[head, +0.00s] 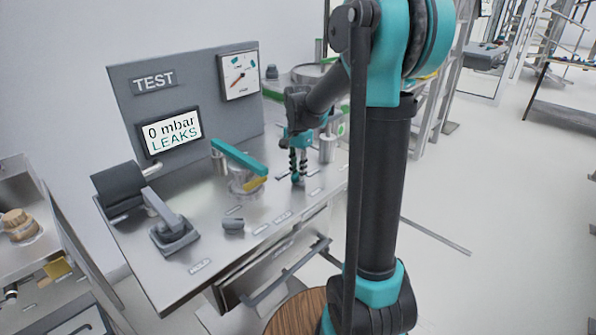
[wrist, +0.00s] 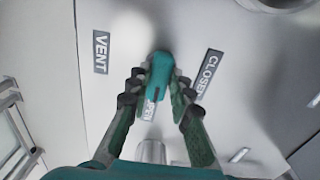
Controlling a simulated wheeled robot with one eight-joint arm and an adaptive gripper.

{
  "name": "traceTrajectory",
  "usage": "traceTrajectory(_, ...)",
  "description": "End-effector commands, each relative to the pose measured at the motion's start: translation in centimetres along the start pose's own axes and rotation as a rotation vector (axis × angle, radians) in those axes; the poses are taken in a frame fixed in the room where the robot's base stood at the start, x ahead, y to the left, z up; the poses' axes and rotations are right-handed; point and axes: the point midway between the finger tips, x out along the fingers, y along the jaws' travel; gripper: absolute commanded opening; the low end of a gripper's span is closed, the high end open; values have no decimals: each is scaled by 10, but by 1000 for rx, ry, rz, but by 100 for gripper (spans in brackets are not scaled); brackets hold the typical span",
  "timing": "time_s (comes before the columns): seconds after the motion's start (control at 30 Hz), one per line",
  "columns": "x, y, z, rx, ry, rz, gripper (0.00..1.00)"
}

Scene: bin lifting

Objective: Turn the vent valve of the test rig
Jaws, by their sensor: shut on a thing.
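The vent valve's teal handle (wrist: 160,70) lies between my fingers in the wrist view. The labels VENT (wrist: 100,52), CLOSED (wrist: 210,74) and a partly covered OPEN (wrist: 151,106) are on the metal plate around it. My gripper (wrist: 158,88) is shut on the handle, with one dark-padded finger on each side. In the head view my gripper (head: 297,172) reaches down to the right part of the test rig's bench top (head: 215,262). There the handle is mostly hidden by the fingers.
A teal bar (head: 239,157) stands left of my gripper, and a grey knob (head: 233,224) sits in front. A drawer handle (head: 285,272) juts from the front.

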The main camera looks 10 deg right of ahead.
Motion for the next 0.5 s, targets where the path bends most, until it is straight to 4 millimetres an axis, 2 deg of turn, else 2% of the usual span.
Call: traceTrajectory(0.5,0,0,0,31,1,-1,0)
